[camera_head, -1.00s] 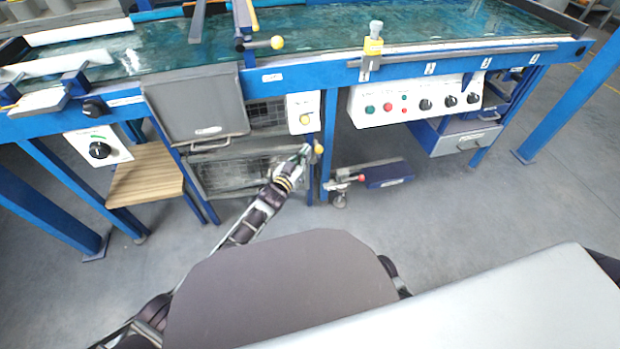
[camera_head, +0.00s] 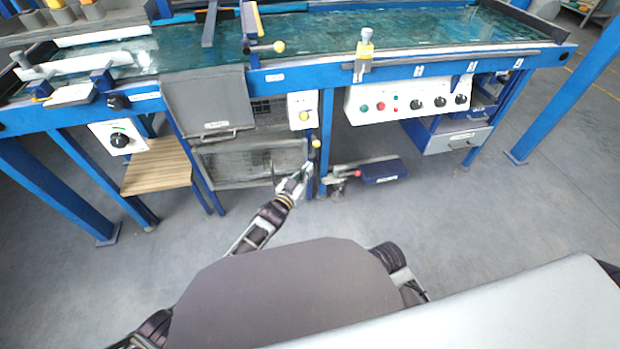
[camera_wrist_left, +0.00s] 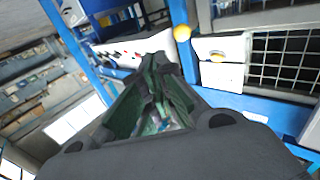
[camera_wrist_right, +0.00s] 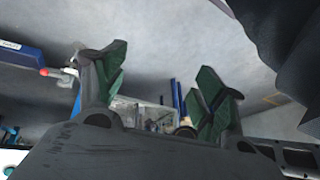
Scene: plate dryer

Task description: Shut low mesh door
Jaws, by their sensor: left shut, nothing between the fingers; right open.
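The low mesh door (camera_head: 245,166) is a grey wire panel in a frame, low under the blue bench, beneath a grey cover. It looks about flush with its frame; I cannot tell if a small gap is left. My left gripper (camera_head: 304,170) is shut and empty at the door's lower right edge, close to the blue post. I cannot tell whether it touches the door. Its green fingers are together in the left wrist view (camera_wrist_left: 157,75). My right gripper (camera_wrist_right: 165,75) is open and empty in the right wrist view, pointing across the floor, and is hidden in the head view.
A yellow knob (camera_head: 316,143) sits beside the door, below a white button box (camera_head: 303,111). A grey cover with a handle (camera_head: 209,104) hangs above. The floor in front is clear.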

